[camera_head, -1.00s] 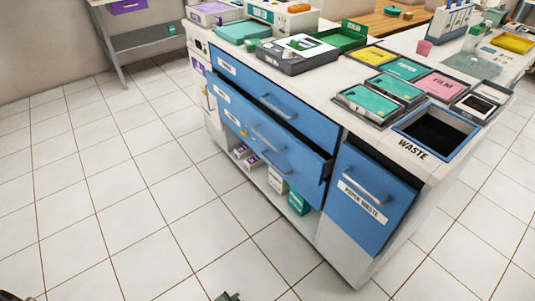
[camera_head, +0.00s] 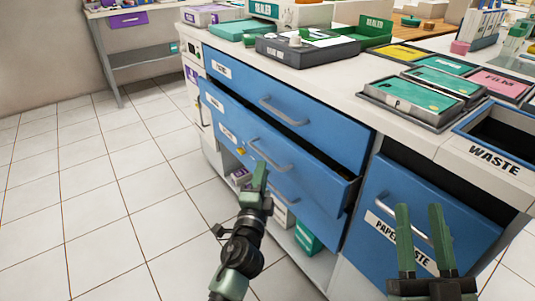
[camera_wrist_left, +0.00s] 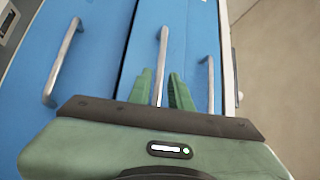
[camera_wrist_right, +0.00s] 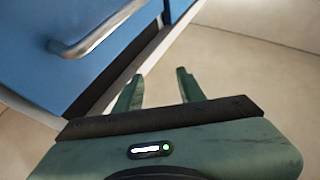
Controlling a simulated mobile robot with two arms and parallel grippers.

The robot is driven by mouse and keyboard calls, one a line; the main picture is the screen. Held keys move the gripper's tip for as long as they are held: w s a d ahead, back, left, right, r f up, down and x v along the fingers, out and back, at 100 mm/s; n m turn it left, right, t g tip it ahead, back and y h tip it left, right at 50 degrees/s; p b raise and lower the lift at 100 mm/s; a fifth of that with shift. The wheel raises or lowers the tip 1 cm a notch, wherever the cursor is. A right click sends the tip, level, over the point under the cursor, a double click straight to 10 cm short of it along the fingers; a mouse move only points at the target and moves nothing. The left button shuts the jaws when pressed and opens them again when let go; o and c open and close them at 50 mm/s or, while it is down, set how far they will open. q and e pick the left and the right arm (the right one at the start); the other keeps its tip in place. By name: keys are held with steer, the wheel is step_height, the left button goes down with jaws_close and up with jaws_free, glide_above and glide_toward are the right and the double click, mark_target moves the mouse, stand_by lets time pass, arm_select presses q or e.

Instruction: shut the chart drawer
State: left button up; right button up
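A blue drawer cabinet fills the middle of the head view. Its middle drawer (camera_head: 310,168) stands out from the cabinet, with a dark gap behind its top edge. Its label is too small to read, so I cannot confirm it is the chart drawer. Its metal handle (camera_head: 270,156) is on the front. My left gripper (camera_head: 260,172) is in front of the drawer fronts; in the left wrist view its fingers (camera_wrist_left: 161,85) are apart, with a handle (camera_wrist_left: 162,55) showing between them. Contact cannot be told. My right gripper (camera_head: 420,225) is open and empty before the paper waste drawer.
The top drawer (camera_head: 300,125) is above. The paper waste drawer (camera_head: 440,215) is tilted out at right. The counter holds a grey tray (camera_head: 305,47), a teal-topped tray (camera_head: 425,92) and a waste bin opening (camera_head: 505,132). Tiled floor (camera_head: 100,220) at left is clear.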

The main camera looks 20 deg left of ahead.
mark_target(265, 155)
arm_select(q)
steer(key=shift+w+a+r, duration=0.15)
steer(key=shift+w, duration=0.9)
steer(key=shift+w+a+r, duration=0.1)
steer(key=shift+w+a, duration=0.05)
steer(key=shift+w, duration=0.85)
steer(key=shift+w+a+r, duration=0.15)
steer(key=shift+w, duration=0.9)
jaws_close()
